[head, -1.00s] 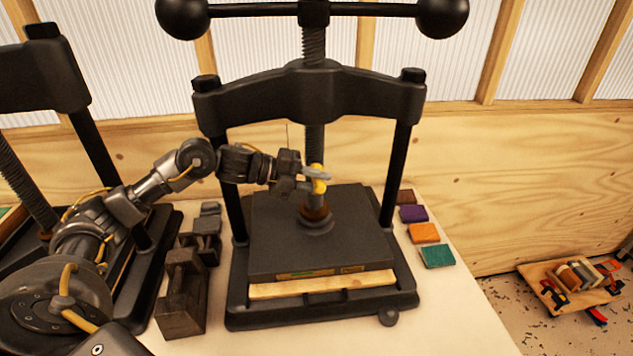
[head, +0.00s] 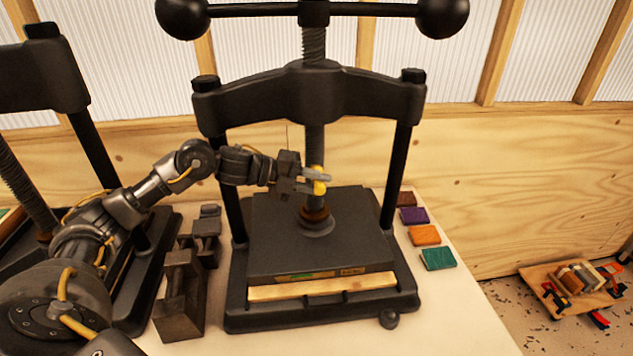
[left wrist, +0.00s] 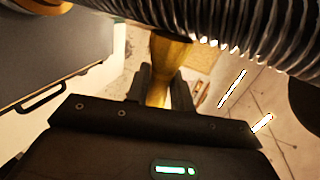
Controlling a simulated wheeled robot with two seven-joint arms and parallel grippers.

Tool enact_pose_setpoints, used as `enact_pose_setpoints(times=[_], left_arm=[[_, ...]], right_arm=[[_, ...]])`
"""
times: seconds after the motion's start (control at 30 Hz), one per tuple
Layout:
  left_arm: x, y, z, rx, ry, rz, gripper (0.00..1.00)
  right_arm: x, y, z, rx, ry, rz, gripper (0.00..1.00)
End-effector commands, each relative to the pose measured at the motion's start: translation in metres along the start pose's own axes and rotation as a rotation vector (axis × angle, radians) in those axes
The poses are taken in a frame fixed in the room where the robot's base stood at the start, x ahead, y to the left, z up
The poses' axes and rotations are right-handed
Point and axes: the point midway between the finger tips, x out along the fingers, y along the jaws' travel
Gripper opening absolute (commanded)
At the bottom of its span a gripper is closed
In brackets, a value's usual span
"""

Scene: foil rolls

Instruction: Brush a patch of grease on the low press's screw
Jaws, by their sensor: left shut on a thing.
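The middle press (head: 311,97) has a dark vertical screw (head: 314,150) running down to its platen (head: 280,250), which sits low on a pale board. My left gripper (head: 317,180) is at the screw's lower part, above the collar, and is shut on a brush. The brush's yellow-brown handle (left wrist: 158,90) shows between the fingers in the left wrist view, its far end close to the ribbed screw (left wrist: 225,30). I cannot tell whether the bristles touch the screw. No grease patch can be made out. My right gripper is not in view.
A second press (head: 40,80) stands at the left. Dark metal weights (head: 182,300) lie between the presses. Several coloured blocks (head: 425,235) line the table's right side. A wooden tray with foil rolls (head: 570,285) is at the far right. Two press posts flank my left gripper.

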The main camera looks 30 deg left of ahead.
Motion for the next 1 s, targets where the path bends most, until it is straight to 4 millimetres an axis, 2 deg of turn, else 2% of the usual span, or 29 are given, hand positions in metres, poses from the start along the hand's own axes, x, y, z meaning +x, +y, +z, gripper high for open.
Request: enact_pose_setpoints(times=[0.17, 0.5, 0.8, 1.0], left_arm=[[0.000, 0.002, 0.001, -0.001, -0.004, 0.001, 0.01], [0.009, 0.027, -0.001, -0.001, -0.003, 0.001, 0.01], [0.011, 0.031, -0.001, -0.001, -0.002, 0.000, 0.01], [0.016, 0.045, -0.001, -0.001, -0.002, 0.000, 0.01]], right_arm=[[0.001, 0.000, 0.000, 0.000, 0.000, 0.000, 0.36], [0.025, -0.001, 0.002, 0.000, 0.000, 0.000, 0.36], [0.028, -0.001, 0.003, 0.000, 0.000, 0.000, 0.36], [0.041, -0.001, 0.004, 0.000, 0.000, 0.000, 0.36]])
